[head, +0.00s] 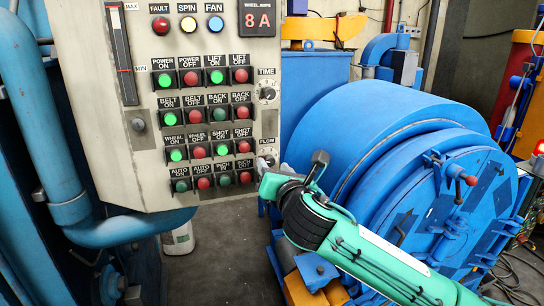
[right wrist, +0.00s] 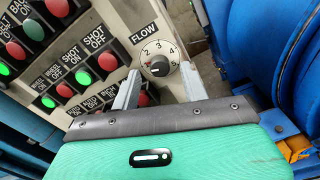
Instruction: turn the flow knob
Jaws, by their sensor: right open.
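The flow knob (right wrist: 159,67) is a small black knob on a pale round dial with printed numbers, beside the FLOW label (right wrist: 144,33). In the head view the FLOW label (head: 266,141) sits at the panel's lower right, and the dial below it is partly hidden by my gripper. My right gripper (right wrist: 160,76) is open, with one grey finger on each side of the knob in the wrist view. I cannot tell whether the fingers touch it. In the head view my right gripper (head: 272,166) is at the panel's lower right edge. My left gripper is not in view.
The control panel (head: 150,178) carries several red and green buttons left of the dial. The TIME knob (head: 268,93) is above it. A large blue drum machine (head: 385,120) stands close on the right, behind my right arm. Blue pipes (head: 45,130) run at the left.

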